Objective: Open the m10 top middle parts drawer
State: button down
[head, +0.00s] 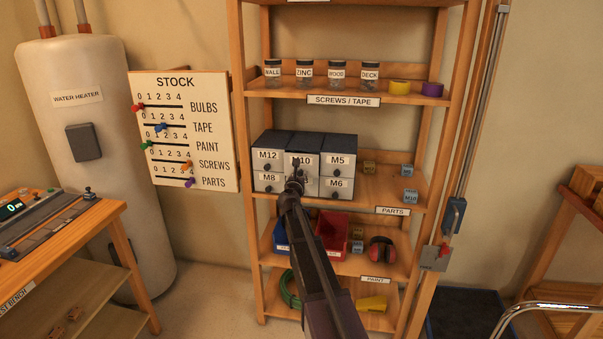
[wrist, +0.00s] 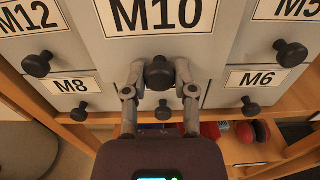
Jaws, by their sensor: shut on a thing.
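A grey parts cabinet (head: 345,143) with white-labelled drawers stands on the PARTS shelf. The M10 drawer (head: 301,160) is at the top middle. In the wrist view the M10 drawer front (wrist: 218,50) looks larger and nearer than its neighbours, so it appears to stand out from them. My gripper (head: 294,183) reaches up to the cabinet from below. In the wrist view my gripper (wrist: 159,90) is shut on the dark round M10 knob (wrist: 158,72), one finger on each side. The drawer's inside is not visible.
The M12 drawer (wrist: 22,28) and M5 drawer (wrist: 292,32) flank M10. The M8 (wrist: 72,87) and M6 (wrist: 251,82) drawers sit lower, with protruding knobs. A red bin (head: 333,230) and ear muffs (head: 381,250) are on the shelf below. A wooden post (head: 455,100) borders the right.

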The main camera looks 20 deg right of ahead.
jog(key=v, duration=1.2)
jog(key=shift+s, duration=0.3)
jog(key=shift+a, duration=0.1)
jog(key=shift+c, duration=2.1)
grip_release()
jog(key=shift+a, duration=0.1)
jog(key=v, duration=1.2)
